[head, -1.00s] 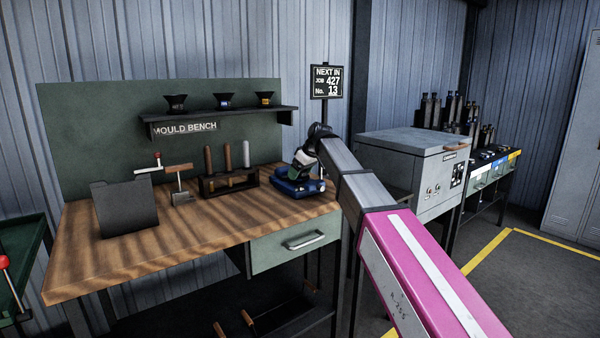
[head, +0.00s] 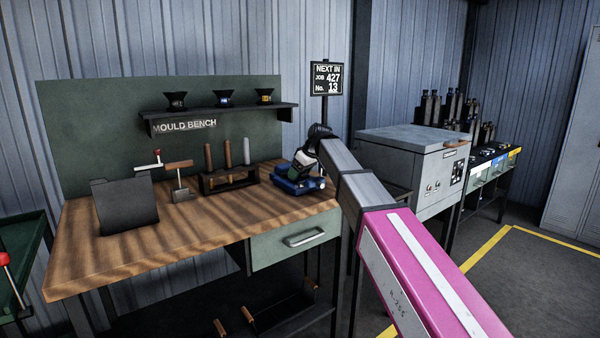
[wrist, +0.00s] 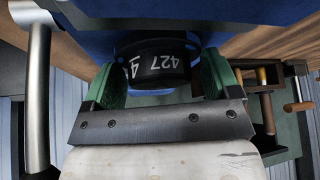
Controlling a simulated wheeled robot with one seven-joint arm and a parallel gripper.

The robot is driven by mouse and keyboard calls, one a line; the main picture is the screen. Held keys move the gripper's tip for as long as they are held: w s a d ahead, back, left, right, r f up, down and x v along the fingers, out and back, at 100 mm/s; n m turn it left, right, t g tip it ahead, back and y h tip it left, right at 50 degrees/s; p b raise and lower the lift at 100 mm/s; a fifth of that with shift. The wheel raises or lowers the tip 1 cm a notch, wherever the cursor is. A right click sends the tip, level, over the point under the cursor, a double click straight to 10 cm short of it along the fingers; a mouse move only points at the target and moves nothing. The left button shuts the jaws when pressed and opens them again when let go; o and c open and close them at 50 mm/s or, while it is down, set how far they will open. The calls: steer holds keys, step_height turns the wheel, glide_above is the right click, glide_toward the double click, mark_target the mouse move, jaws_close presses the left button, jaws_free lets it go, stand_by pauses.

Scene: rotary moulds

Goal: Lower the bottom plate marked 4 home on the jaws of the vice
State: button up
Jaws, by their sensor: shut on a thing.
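The bottom plate (wrist: 158,66) is a short black cylinder with white marks "427" and "4", seen in the wrist view between my gripper's green fingers. My gripper (wrist: 161,78) is shut on it. The blue vice (head: 295,186) sits at the right end of the wooden bench. In the head view my gripper (head: 303,166) is directly at the vice, and the plate is hidden there. In the wrist view the blue vice body (wrist: 225,14) lies just beyond the plate. Whether the plate touches the jaws cannot be told.
On the bench (head: 150,262), a rack (head: 228,180) with upright wooden-handled tools stands left of the vice. A small press-like tool (head: 179,182) and a dark grey box (head: 126,206) stand further left. Funnels sit on a shelf (head: 220,113) above. The front bench top is clear.

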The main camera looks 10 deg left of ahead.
steer(key=o, duration=1)
steer(key=shift+c, duration=0.2)
